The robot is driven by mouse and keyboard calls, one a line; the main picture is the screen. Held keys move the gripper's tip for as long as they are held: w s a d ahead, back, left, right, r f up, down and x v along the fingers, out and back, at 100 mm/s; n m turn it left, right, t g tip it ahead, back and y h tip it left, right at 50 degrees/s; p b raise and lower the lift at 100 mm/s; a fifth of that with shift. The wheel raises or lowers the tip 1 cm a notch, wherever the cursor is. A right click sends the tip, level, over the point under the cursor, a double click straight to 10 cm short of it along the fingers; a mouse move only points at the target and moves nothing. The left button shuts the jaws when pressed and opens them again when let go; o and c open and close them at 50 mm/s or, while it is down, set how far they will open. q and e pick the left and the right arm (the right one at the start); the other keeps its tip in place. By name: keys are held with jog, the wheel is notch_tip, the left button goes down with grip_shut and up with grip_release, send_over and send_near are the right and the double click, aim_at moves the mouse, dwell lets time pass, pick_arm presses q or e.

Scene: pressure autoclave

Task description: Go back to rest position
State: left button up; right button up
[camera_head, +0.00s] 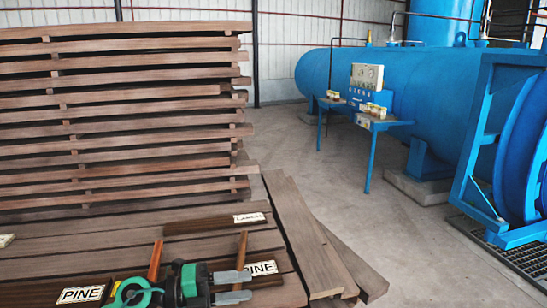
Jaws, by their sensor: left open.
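My left gripper (247,286) shows at the bottom edge, low over the planks. Its two grey fingers point right and stand apart, with nothing seen between them. A "PINE" label (262,268) on a dark board lies right by the fingers. Another "PINE" label (80,295) lies at the lower left. A "LARCH" label (249,218) sits on a dark board farther back. My right gripper is not in view.
A tall stack of spaced planks (110,115) fills the left. Loose planks (305,240) stick out at the front right of the pile. A blue autoclave (430,90), a control stand (367,77) and a blue door frame (480,150) stand right. The concrete floor (400,240) between is clear.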

pick_arm(q)
jog(key=w+a+r+n+t+y, duration=0.1)
jog(key=a+n+t+y, duration=0.15)
jog(key=n+t, duration=0.55)
jog(key=a+r+n+t+y, duration=0.1)
jog(key=a+r+n+t, duration=0.15)
jog(key=n+t, duration=0.5)
jog(key=s+a+f+n+g+y, duration=0.35)
jog(key=a+f+n+y, duration=0.65)
jog(key=f+n+y, duration=0.45)
jog(key=s+f+n+g+h, duration=0.1)
jog(key=s+f+g, duration=0.6)
jog(key=s, duration=0.5)
jog(key=s+f+n+g, duration=0.2)
jog(key=s+f+g, duration=0.3)
jog(key=s+f, duration=0.55)
notch_tip(320, 180, down, 30)
jog(key=s+r+g, duration=0.1)
jog(key=s, duration=0.1)
jog(key=s+a+f, duration=0.2)
jog(key=s+f, duration=0.7)
jog(key=f, duration=0.1)
jog(key=s+a+f+g, duration=0.1)
jog(key=s+a+f, duration=0.1)
jog(key=s+f, duration=0.7)
jog(key=shift+s+f+m+g, duration=0.3)
jog(key=shift+f+m, duration=0.05)
jog(key=shift+m, duration=0.05)
